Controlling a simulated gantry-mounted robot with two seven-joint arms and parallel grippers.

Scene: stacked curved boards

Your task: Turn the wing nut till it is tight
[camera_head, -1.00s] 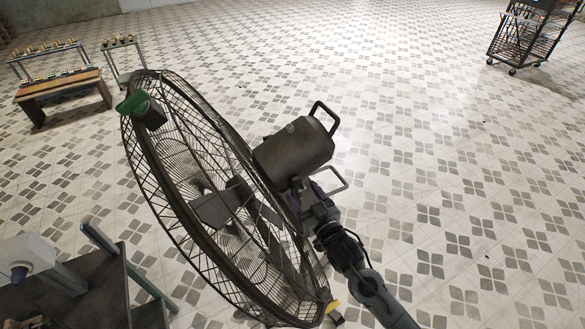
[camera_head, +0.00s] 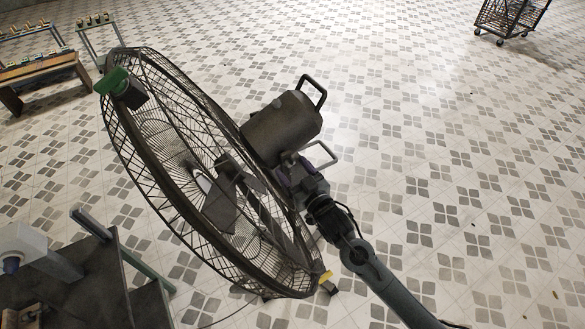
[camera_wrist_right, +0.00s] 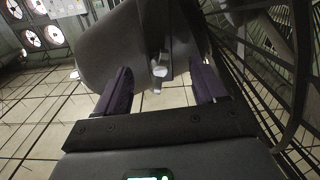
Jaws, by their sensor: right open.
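A large caged fan (camera_head: 180,190) stands tilted in the middle of the head view, with its dark motor housing (camera_head: 282,128) on the right side. A small light metal piece, which looks like the wing nut (camera_wrist_right: 158,74), shows below the grey housing in the right wrist view. My right gripper (camera_head: 297,172) is just under the motor housing. In the wrist view its two purple fingers (camera_wrist_right: 163,85) are apart, one on each side of the metal piece, with visible gaps. The wing nut cannot be made out in the head view. My left gripper is not in view.
The fan's wire cage (camera_wrist_right: 262,85) runs close along the right finger. A dark bench (camera_head: 85,295) stands at the lower left, small tables (camera_head: 45,75) at the upper left, and a wire cart (camera_head: 508,16) at the upper right. The tiled floor on the right is open.

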